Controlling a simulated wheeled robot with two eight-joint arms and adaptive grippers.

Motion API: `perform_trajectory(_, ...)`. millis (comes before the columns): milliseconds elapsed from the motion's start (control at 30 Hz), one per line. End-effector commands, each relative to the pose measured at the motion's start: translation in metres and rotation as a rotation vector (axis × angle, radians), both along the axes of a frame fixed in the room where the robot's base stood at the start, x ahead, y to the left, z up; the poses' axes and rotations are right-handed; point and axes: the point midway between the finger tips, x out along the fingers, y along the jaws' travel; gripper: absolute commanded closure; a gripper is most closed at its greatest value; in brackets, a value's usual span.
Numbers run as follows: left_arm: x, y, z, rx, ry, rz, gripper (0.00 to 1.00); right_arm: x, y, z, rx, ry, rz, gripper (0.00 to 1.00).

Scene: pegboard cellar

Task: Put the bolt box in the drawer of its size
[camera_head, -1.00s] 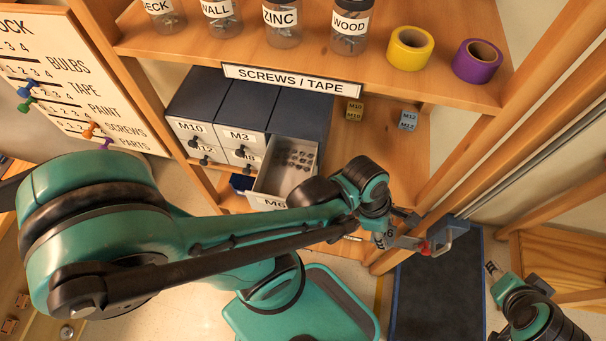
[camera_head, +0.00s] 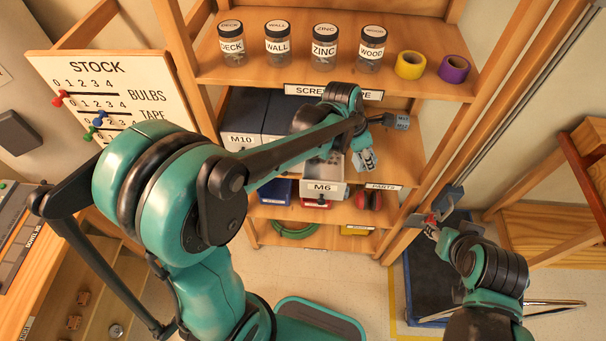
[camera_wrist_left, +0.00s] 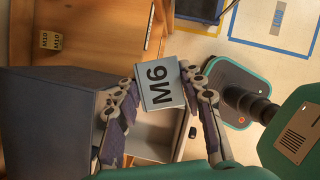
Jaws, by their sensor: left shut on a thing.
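The bolt box, a small blue-grey block marked M6 (camera_wrist_left: 160,84), is held between the fingers of my left gripper (camera_wrist_left: 162,100). In the head view the box (camera_head: 365,160) is near the upper right of the open M6 drawer (camera_head: 323,188), and its label is too small to read. The wrist view shows the box apart from the drawer's pale interior (camera_wrist_left: 152,128) and partly covering it. My left arm hides much of the drawer cabinet (camera_head: 243,112). My right gripper (camera_head: 432,212) is open and empty beside the rack's right post.
A blue-grey M12 block (camera_head: 402,122) stands on the shelf to the right. Jars (camera_head: 324,46), yellow tape (camera_head: 410,65) and purple tape (camera_head: 454,69) stand on the shelf above. Red and blue bins sit below the M6 drawer. The rack's right post (camera_head: 455,140) borders the shelf.

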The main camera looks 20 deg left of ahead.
Motion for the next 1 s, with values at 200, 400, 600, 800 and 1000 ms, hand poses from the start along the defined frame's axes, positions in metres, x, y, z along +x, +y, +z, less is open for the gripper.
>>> perform_trajectory(200,-0.007,0.049,-0.031,0.001,0.001,0.009,0.99,0.000,0.000,-0.008,0.000,0.000,0.000,0.60)
perform_trajectory(400,-0.014,0.091,-0.056,0.001,0.001,0.005,0.99,0.000,0.000,-0.013,0.000,0.000,0.000,0.60)
perform_trajectory(600,-0.017,0.108,-0.067,0.000,0.001,0.002,0.99,0.000,0.000,-0.015,0.000,0.000,0.000,0.60)
perform_trajectory(800,-0.017,0.108,-0.096,0.000,0.000,0.000,0.99,0.000,0.000,-0.022,0.000,0.000,0.000,0.60)
perform_trajectory(1000,-0.018,0.108,-0.107,0.000,0.000,0.000,0.99,0.000,0.000,-0.024,0.000,0.000,0.000,0.60)
